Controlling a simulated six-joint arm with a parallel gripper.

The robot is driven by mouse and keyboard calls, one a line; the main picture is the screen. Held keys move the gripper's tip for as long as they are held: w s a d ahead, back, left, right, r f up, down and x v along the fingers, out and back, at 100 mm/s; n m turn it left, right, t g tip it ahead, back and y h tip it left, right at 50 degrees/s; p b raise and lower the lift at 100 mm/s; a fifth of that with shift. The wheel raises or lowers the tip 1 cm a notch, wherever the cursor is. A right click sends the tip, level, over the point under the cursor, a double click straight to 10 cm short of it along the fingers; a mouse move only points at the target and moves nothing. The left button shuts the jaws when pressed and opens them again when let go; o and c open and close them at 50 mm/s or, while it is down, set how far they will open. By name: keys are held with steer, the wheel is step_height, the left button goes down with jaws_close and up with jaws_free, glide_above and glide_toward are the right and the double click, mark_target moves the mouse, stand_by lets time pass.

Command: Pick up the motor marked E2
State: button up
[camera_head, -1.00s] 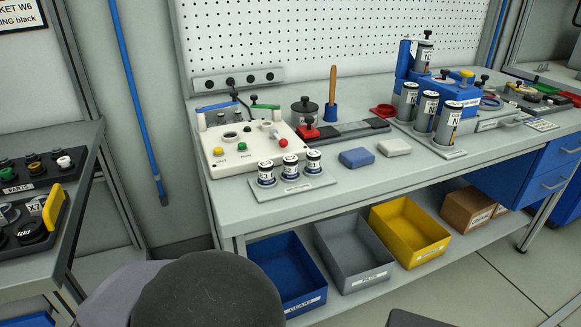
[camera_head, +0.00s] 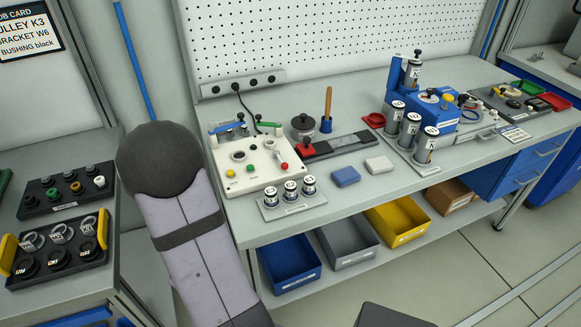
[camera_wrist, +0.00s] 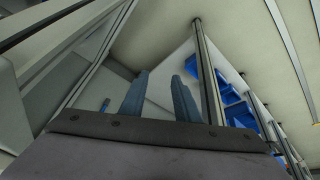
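No marking E2 can be read on any part in the head view, so I cannot tell which one is that motor. Several white-labelled cylinders with dark tops stand at the right of the bench, in a grey rack (camera_head: 428,169) and a blue fixture (camera_head: 437,110). Three short labelled cylinders (camera_head: 290,191) stand on a small grey plate at the bench front. My gripper (camera_wrist: 160,90) shows in the wrist view with its two bluish fingers apart and nothing between them. It is away from the bench-top parts and outside the head view.
My arm rises at the left of the bench (camera_head: 345,205). A left side bench carries a tray of pulleys and brackets (camera_head: 58,255) and a parts tray (camera_head: 66,194). A white test box (camera_head: 250,165) stands on the main bench. Blue, grey and yellow bins sit below.

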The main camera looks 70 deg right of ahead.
mark_target(291, 193)
steer(key=s+d+r+m+t+h+p, duration=0.15)
steer(key=d+r+p, duration=0.25)
steer(key=r+p, duration=0.45)
steer(key=s+d+r+m+t+h+p, duration=0.1)
steer(key=s+d+r+m+t+p, duration=0.15)
steer(key=d+r+p, duration=0.4)
steer(key=s+d+m+h+p, duration=0.1)
steer(key=s, duration=0.1)
steer(key=s+d+r+m+h+p, duration=0.1)
steer(key=s, duration=0.2)
steer(key=s+d+r+m+h+p, duration=0.1)
steer(key=s+h, duration=0.1)
steer(key=shift+s+d+r+p, duration=0.1)
steer(key=shift+s+d+p, duration=0.15)
steer(key=shift+d+p, duration=0.1)
steer(key=shift+s+d+r+m+g+h+b, duration=0.1)
steer(key=shift+s+d+m+g+h+b, duration=0.45)
steer(key=shift+s, duration=0.8)
steer(key=shift+s+d+r+m+g+h+b, duration=0.1)
steer(key=shift+s+d+m+g+h+b, duration=0.1)
steer(key=shift+s+d+m+h, duration=0.75)
steer(key=shift+s+d+r+m+g+h+b, duration=0.15)
steer(key=shift+s+d+g+h+b, duration=0.25)
steer(key=shift+s+d, duration=0.9)
steer(key=shift+s+a, duration=0.15)
steer(key=shift+s, duration=0.1)
steer(key=shift+f+b, duration=0.1)
steer(key=shift+b, duration=0.2)
